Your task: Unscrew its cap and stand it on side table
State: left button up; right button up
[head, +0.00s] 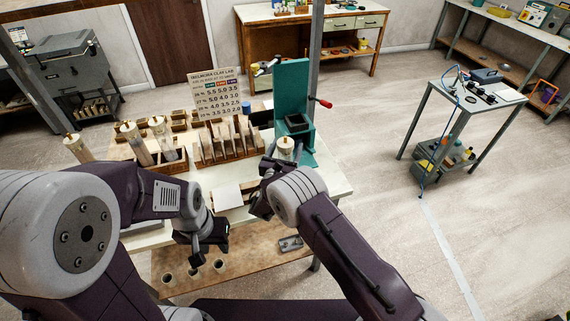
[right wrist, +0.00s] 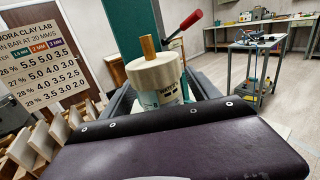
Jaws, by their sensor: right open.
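A clay cartridge with a cream cap and a brass tip (right wrist: 156,80) stands upright in front of the green press in the right wrist view; its cap shows in the head view (head: 285,145). My right gripper (right wrist: 160,98) is open, with its dark fingers on either side of the cartridge below the cap; I cannot tell whether they touch it. Its lower part is hidden. My left gripper (head: 203,250) hangs empty over the front of the bench, and its opening is unclear. The side table (head: 440,88) stands apart at the right, with a grey box and small items on top.
The green press (head: 292,85) with a red-knobbed lever stands at the bench's back right. A clay lab sign (head: 217,95), wooden racks and several other capped cartridges (head: 133,143) occupy the bench. Open floor lies between the bench and the side table.

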jog(key=shift+w+d+f, duration=0.15)
jog(key=shift+w, duration=0.2)
jog(key=shift+c, duration=0.7)
jog(key=shift+s, duration=0.1)
grip_shut()
jog(key=shift+r, duration=0.4)
jog(key=r, duration=0.1)
jog(key=r+b, duration=0.1)
jog(key=d+r, duration=0.1)
jog(key=r, duration=0.1)
jog(key=shift+s+b, duration=0.25)
jog(key=shift+b, duration=0.1)
jog(key=s+d+r+b, duration=0.2)
jog(key=s+d+r, duration=0.3)
jog(key=d, duration=0.4)
jog(key=shift+s+r, duration=0.35)
jog(key=shift+r, duration=0.35)
jog(key=shift+a, duration=0.1)
